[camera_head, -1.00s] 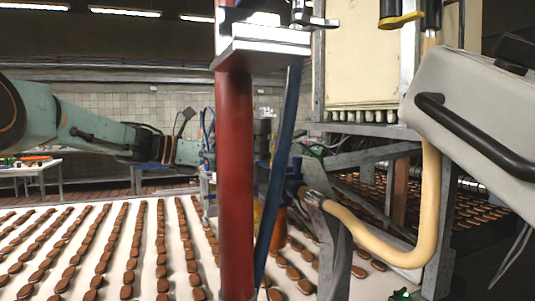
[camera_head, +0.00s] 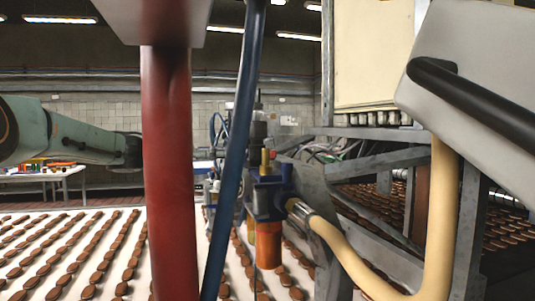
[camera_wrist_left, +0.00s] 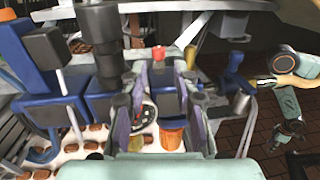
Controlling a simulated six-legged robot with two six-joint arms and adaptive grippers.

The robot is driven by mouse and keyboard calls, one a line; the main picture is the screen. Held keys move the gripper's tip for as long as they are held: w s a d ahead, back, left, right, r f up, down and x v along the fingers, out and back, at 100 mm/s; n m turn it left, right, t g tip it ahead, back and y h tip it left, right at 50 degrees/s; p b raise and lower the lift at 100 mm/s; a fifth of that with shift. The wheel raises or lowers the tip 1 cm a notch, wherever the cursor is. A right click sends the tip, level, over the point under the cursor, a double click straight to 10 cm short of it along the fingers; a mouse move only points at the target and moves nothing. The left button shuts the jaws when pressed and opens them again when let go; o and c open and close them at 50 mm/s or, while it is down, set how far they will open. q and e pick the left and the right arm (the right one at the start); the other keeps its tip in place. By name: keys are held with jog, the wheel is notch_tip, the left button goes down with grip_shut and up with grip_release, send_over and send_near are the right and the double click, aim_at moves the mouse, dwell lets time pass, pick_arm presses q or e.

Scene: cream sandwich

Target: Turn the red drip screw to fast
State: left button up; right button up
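My left arm enters the camera_head view from the left and passes behind the red post (camera_head: 170,180), which hides its gripper. In the left wrist view my left gripper (camera_wrist_left: 160,95) has its two grey-purple fingers apart, with a gap between them. A round dark dial (camera_wrist_left: 145,117) with a little red on it shows between and beyond the fingers, partly covered by one. A red-orange knob (camera_wrist_left: 8,15) sits at the upper left corner of that view, away from the fingers.
An orange cylinder (camera_head: 265,245) hangs under the blue fitting of the depositor, over rows of biscuits on the white belt (camera_head: 60,215). A blue bar (camera_head: 236,150) and a cream hose (camera_head: 440,220) stand close in front. A metal frame (camera_head: 375,165) fills the right side.

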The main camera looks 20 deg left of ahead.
aim_at(272, 155)
pick_arm(q)
jog(key=x, duration=0.4)
jog(key=p+x, duration=0.1)
jog(key=x, duration=0.1)
jog(key=shift+s+d+r, duration=0.15)
jog(key=shift+s, duration=0.2)
jog(key=shift+w+d, duration=0.25)
jog(key=shift+w+d+f, duration=0.1)
jog(key=shift+w+f, duration=0.1)
jog(key=shift+w, duration=0.2)
jog(key=shift+w+d+f, duration=0.15)
jog(key=shift+w+f, duration=0.1)
jog(key=shift+w, duration=0.2)
jog(key=shift+s+d+r, duration=0.2)
jog(key=shift+s+r, duration=0.05)
jog(key=shift+s, duration=0.15)
jog(key=shift+s+r, duration=0.1)
jog(key=shift+s, duration=0.05)
jog(key=shift+c, duration=0.9)
jog(key=shift+w+a+f, duration=0.2)
jog(key=shift+w+f, duration=0.05)
jog(key=shift+w, duration=0.05)
jog(key=c, duration=0.3)
jog(key=shift+c, duration=0.7)
jog(key=shift+d, duration=0.1)
grip_shut()
